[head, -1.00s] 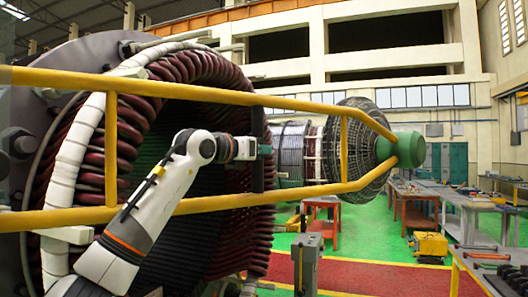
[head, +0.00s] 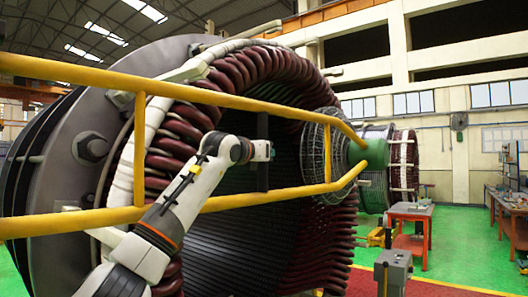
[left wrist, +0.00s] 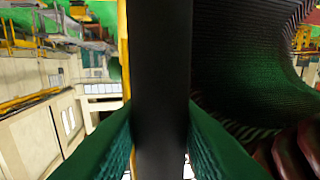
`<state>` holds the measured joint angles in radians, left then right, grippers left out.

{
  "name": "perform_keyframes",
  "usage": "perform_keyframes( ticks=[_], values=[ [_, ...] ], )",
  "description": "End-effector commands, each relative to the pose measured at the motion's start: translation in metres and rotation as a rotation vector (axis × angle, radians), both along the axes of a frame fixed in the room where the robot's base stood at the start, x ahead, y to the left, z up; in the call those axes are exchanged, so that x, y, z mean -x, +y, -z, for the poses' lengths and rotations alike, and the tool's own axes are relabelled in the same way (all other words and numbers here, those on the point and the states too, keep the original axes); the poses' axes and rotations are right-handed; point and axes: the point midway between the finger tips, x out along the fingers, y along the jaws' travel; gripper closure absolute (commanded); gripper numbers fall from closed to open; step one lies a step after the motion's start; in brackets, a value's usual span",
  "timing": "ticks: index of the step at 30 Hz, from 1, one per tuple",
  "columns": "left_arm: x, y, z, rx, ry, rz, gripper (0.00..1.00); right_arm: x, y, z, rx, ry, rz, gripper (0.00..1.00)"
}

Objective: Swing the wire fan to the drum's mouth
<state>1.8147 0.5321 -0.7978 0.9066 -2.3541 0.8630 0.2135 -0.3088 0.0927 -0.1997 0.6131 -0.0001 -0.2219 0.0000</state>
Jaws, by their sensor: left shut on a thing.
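The wire fan (head: 325,150) is a grey mesh disc with a green hub (head: 368,152) at the right end of a yellow tube frame (head: 245,103). In the head view it overlaps the right side of the drum's mouth, inside the ring of dark red coils (head: 290,72); the gap in depth cannot be told. My left gripper (head: 268,150) is shut on an upright black bar (head: 262,125) between the two yellow rails. The left wrist view shows its green fingers (left wrist: 160,115) on both sides of the bar. My right gripper is not in view.
A grey flange (head: 85,150) with large bolts stands at the left of the drum. An orange table (head: 410,212) and a workbench (head: 510,205) stand at the right. A grey post (head: 393,270) stands in the foreground. Green floor (head: 450,260) lies clear between them.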

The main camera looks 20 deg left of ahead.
Motion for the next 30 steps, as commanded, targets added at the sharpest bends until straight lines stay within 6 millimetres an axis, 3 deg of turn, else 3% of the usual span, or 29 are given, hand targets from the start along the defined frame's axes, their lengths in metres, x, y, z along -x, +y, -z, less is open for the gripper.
perform_keyframes(
  ticks=[1, 10, 11, 15, 30],
  values=[
    [0.004, 0.013, -0.01, -0.001, -0.023, -0.022, 1.0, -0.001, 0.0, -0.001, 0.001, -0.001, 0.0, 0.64],
    [0.005, 0.016, -0.013, 0.002, -0.029, -0.026, 1.0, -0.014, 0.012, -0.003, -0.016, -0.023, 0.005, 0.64],
    [0.005, 0.016, -0.013, 0.002, -0.029, -0.026, 0.71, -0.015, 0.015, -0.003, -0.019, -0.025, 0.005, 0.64],
    [0.005, 0.015, -0.012, 0.002, -0.027, -0.023, 0.52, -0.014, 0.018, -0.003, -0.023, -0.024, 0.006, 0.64],
    [0.005, 0.011, -0.007, 0.0, -0.018, -0.019, 0.52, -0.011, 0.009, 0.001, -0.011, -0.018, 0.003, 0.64]
  ],
)
